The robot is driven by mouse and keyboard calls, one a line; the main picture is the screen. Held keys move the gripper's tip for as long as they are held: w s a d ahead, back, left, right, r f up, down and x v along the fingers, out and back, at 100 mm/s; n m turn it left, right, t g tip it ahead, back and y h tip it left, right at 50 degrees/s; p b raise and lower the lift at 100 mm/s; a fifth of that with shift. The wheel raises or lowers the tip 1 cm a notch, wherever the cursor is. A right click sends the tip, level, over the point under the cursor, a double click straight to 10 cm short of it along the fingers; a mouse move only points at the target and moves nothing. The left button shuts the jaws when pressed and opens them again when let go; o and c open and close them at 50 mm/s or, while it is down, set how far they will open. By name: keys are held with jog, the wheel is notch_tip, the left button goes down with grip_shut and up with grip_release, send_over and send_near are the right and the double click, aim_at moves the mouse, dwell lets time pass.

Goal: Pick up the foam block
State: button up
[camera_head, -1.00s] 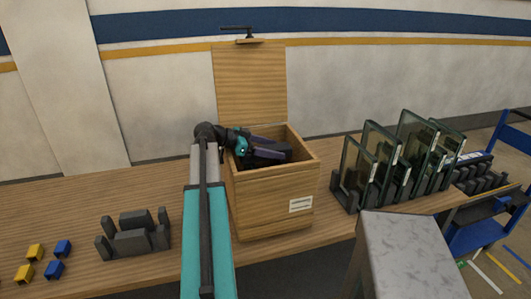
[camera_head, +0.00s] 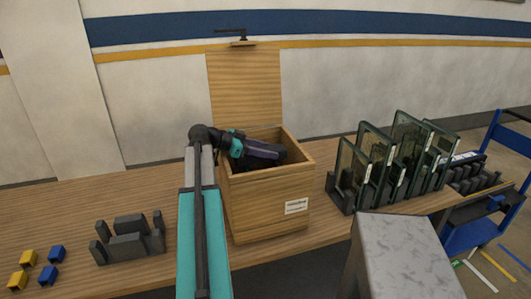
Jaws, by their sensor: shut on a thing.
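The open wooden box (camera_head: 268,203) stands on the bench with its lid raised at the back. My gripper (camera_head: 278,153) reaches over the box's left rim, with its purple fingers at the mouth of the box. The fingers are together, shut on the foam block. The block can hardly be told apart from the fingers and the dark inside of the box, so its shape and how far it is clear of the box cannot be seen.
A rack of upright glass panels (camera_head: 390,165) stands close to the box's right. A dark slotted holder (camera_head: 128,240) and small yellow and blue cubes (camera_head: 38,265) lie to the left. A grey metal block (camera_head: 403,258) is in front. Bare bench lies behind the holder.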

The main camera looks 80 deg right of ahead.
jog(key=shift+r+b, duration=1.25)
jog(key=shift+r, duration=3.65)
